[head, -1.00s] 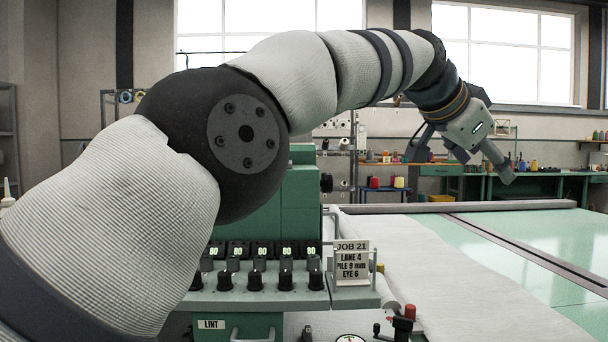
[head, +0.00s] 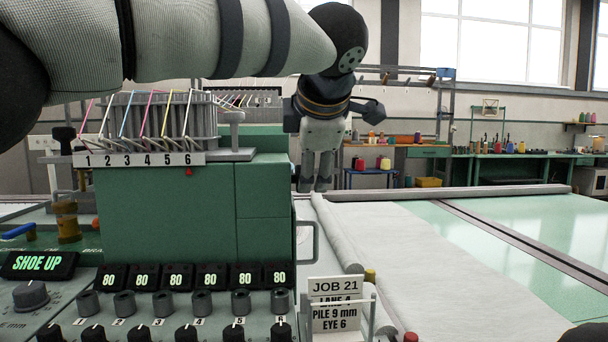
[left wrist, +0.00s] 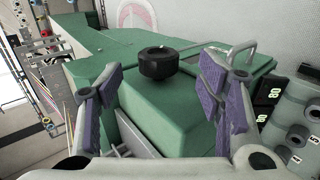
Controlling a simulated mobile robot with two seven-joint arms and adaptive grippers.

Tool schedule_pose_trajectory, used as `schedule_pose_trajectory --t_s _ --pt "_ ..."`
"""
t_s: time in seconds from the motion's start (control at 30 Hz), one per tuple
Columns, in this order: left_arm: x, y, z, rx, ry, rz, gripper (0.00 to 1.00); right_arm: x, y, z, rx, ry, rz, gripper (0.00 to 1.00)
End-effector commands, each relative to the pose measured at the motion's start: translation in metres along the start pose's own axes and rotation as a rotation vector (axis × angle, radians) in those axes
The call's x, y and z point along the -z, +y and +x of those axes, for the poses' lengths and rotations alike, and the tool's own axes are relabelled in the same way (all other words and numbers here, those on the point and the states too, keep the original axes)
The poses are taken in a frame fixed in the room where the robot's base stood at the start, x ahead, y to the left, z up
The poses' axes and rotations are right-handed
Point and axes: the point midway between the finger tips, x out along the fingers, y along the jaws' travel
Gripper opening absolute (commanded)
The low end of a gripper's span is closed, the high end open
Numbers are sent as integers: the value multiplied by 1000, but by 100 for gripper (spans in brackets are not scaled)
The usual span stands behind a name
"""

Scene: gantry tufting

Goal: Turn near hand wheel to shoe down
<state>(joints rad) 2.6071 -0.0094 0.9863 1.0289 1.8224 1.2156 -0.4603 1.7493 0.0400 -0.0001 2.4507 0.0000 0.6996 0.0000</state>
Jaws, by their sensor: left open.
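My left gripper (head: 314,186) hangs fingers-down at the right side of the green machine head (head: 165,210) in the head view. In the left wrist view its two purple-padded fingers are spread wide, with nothing between the pads. A black ribbed hand wheel (left wrist: 158,63) on the green housing shows ahead, in the gap between the fingers and apart from them. I cannot make out this wheel in the head view. A display (head: 38,264) at the left reads SHOE UP. My right gripper is not in view.
Yarn guides numbered 1 to 6 (head: 138,159) stand on top of the head. A row of black knobs and 80 displays (head: 190,278) lies below. A JOB 21 card (head: 338,304) stands at the right. White cloth (head: 430,270) spreads beyond it.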

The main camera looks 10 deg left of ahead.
Motion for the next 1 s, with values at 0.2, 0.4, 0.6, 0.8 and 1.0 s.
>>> schedule_pose_trajectory --t_s 0.2,0.4,0.6,0.8,1.0 --pt "0 0 43 -1 1 -1 61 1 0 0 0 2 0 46" --pt "0 1 54 -4 0 2 61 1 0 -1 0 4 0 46" --pt "0 1 54 -4 0 2 56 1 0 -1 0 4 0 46" --pt "0 1 54 -3 0 1 12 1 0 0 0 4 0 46" --pt "0 1 54 -10 0 1 12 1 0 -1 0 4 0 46"
